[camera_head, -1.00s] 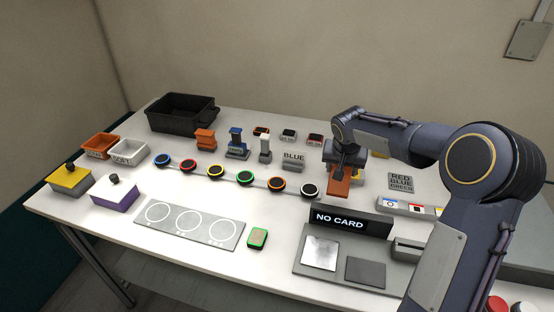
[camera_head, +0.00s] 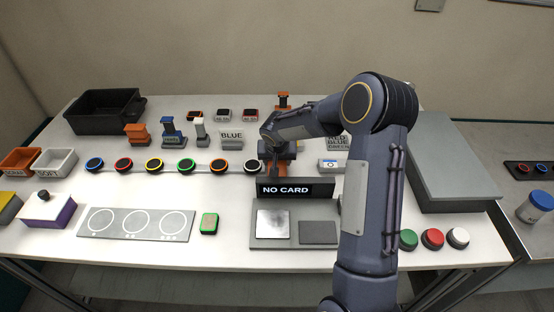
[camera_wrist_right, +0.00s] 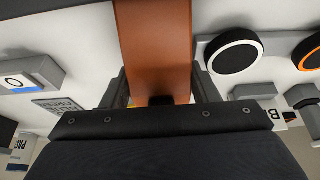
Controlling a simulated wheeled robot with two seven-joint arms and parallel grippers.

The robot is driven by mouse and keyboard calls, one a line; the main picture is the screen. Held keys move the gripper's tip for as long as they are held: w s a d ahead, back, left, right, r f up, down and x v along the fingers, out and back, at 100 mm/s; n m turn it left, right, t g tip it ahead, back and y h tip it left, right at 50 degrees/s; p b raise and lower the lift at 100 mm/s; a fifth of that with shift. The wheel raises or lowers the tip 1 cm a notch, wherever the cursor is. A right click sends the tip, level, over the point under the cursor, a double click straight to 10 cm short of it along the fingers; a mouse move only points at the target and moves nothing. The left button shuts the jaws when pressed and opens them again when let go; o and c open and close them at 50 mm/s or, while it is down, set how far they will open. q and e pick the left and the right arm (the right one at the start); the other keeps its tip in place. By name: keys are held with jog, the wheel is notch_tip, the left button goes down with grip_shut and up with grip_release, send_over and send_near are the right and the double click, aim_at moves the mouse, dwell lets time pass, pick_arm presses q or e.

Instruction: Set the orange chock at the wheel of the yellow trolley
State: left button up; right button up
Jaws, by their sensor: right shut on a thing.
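My right gripper (camera_head: 276,158) is over the table behind the NO CARD sign, just right of the row of discs. In the right wrist view, its fingers (camera_wrist_right: 162,90) are shut on the orange chock (camera_wrist_right: 155,42), a smooth orange-brown piece. In the head view the gripper and sign mostly hide the chock, so I cannot tell whether it touches the table. My left gripper is not in view.
The NO CARD sign (camera_head: 296,189) stands in front of the gripper. A row of coloured-ring discs (camera_head: 154,165) runs left of it. Labelled blocks, including BLUE (camera_head: 231,139), stand behind. A large grey box (camera_head: 455,165) is at right, beyond my arm. A black bin (camera_head: 104,112) is back left.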

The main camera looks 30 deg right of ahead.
jog(key=o, duration=0.8)
jog(key=shift+f, duration=0.15)
jog(key=shift+o, duration=0.6)
